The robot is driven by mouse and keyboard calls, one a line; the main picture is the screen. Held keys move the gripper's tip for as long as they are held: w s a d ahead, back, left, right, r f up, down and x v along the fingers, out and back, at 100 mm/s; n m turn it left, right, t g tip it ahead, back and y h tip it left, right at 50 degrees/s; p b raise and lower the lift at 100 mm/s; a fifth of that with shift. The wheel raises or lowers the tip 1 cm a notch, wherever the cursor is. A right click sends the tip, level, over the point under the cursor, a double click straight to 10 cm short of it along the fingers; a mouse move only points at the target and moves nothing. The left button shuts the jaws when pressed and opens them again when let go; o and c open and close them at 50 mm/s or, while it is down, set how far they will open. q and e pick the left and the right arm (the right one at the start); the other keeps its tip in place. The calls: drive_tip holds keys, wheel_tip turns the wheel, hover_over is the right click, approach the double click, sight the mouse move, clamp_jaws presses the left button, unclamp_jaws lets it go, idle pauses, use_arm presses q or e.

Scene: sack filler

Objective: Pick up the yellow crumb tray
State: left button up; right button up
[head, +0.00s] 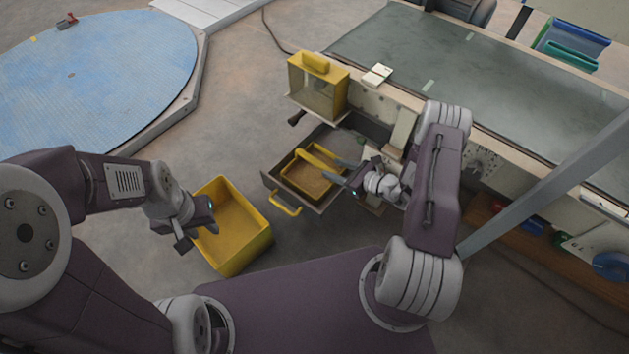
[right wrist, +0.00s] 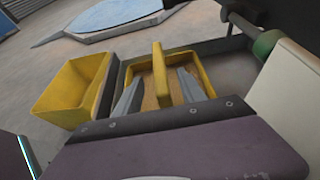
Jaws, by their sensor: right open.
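The yellow crumb tray (head: 288,170) sits in a pulled-out grey drawer (head: 315,202), with tan crumbs on its floor and a yellow bar handle (head: 318,158) across its top. My right gripper (head: 338,170) is open over the right side of the tray. In the right wrist view, the right gripper (right wrist: 160,92) has one finger on each side of the tray's handle (right wrist: 160,75), with gaps between fingers and handle. My left gripper (head: 195,236) is at the left wall of a yellow bin (head: 245,257); whether its jaws grip the wall cannot be told.
The bin stands on the floor left of the drawer and also shows in the right wrist view (right wrist: 62,92). The drawer has a yellow front handle (head: 285,206). A yellow box-shaped housing (head: 318,84) and the conveyor bench (head: 480,80) lie behind. A round blue platform (head: 110,75) is at the back left.

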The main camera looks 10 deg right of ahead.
sight(319, 163)
drive_tip(key=b+x, duration=0.2)
drive_tip(key=x, duration=0.1)
drive_tip(key=shift+f+b, duration=0.2)
drive_tip(key=shift+b, duration=0.15)
drive_tip(key=shift+w+a, duration=0.25)
drive_tip(key=shift+r, duration=0.1)
drive_tip(key=b+x, duration=0.4)
drive_tip(key=x, duration=0.1)
drive_tip(key=shift+s+b, duration=0.1)
drive_tip(key=shift+b, duration=0.3)
drive_tip(key=shift+w+a, duration=0.1)
drive_tip(key=shift+w, duration=0.1)
clamp_jaws()
